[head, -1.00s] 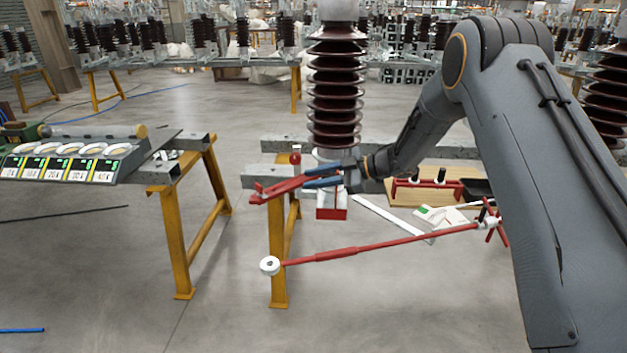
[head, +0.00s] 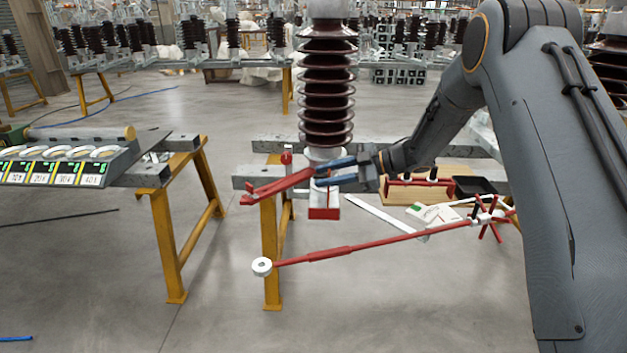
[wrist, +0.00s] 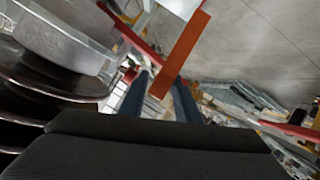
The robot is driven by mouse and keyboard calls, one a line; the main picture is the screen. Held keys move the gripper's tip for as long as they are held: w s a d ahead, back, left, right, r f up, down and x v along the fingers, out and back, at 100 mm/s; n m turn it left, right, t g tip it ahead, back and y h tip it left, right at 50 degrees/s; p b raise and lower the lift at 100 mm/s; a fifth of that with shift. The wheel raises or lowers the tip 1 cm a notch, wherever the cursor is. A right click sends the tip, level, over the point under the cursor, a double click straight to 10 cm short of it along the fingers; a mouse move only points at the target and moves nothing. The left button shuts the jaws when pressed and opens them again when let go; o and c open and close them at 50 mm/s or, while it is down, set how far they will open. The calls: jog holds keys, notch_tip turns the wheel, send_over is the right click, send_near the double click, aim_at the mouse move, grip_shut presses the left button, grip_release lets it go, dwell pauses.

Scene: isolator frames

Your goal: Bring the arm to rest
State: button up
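My gripper (head: 318,173) has its two blue fingers apart, at the middle of the head view. It is open. A red bar (head: 280,187) lies just left of the fingertips, beside the base of the brown ribbed insulator (head: 327,90). In the wrist view the red bar (wrist: 182,55) ends near the space between my fingertips (wrist: 162,88). I see nothing clamped between the fingers. My arm is reached out forward, bent at the elbow, with its large grey link filling the right of the head view.
A long red rod (head: 370,246) with a white round end crosses below my gripper. A yellow-legged stand (head: 272,245) is under the red bar. A bench with several meters (head: 65,170) is at left. A wooden board (head: 450,180) with a black tray (head: 475,186) lies behind my arm.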

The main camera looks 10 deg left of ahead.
jog(key=shift+v, duration=0.85)
jog(key=shift+r, duration=0.1)
